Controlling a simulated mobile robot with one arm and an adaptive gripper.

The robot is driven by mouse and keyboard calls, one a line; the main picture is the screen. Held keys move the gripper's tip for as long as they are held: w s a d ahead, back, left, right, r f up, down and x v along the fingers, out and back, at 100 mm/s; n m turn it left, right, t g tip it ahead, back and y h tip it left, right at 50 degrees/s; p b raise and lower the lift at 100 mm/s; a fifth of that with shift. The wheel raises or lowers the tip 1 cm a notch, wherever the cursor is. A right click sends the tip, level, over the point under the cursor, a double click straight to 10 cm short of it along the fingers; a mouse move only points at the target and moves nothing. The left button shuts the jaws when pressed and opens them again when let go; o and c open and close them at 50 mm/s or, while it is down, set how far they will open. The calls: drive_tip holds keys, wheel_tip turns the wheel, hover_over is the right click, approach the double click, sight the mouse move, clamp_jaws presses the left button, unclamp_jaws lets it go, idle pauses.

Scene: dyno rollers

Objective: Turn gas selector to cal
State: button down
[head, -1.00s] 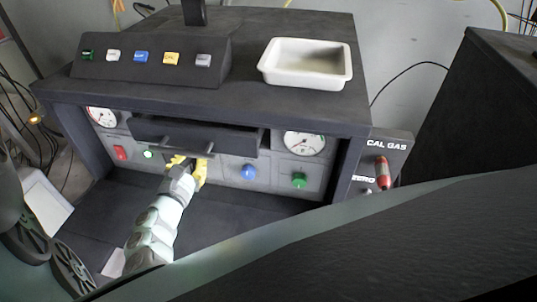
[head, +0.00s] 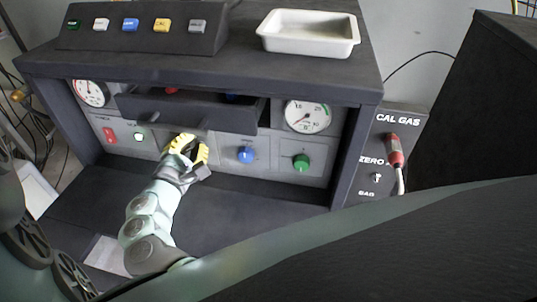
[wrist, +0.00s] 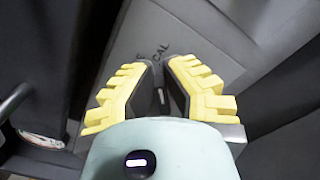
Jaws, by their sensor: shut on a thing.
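My gripper (head: 187,150) is at the grey front panel, between a lit green button and a blue knob. Its yellow fingers (wrist: 160,85) are shut on a small dark selector knob (wrist: 161,97) with a light mark, seen between them in the wrist view. The label CAL (wrist: 157,52) is on the panel just beyond the fingertips, with another partly hidden letter to its left. In the head view my gripper hides the selector, so its exact pointing cannot be told there.
A dark drawer (head: 185,108) juts out above my gripper, with red and blue things inside. The blue knob (head: 246,155) and green knob (head: 301,162) are to the right. A side panel (head: 398,120) reads CAL GAS. A white tray (head: 308,45) sits on top.

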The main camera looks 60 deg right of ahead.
drive_tip(key=shift+f, duration=0.35)
drive_tip(key=c, duration=1.1)
unclamp_jaws()
drive_tip(key=shift+w+r, duration=0.15)
drive_tip(key=shift+o, duration=0.4)
drive_tip(key=shift+r, duration=0.15)
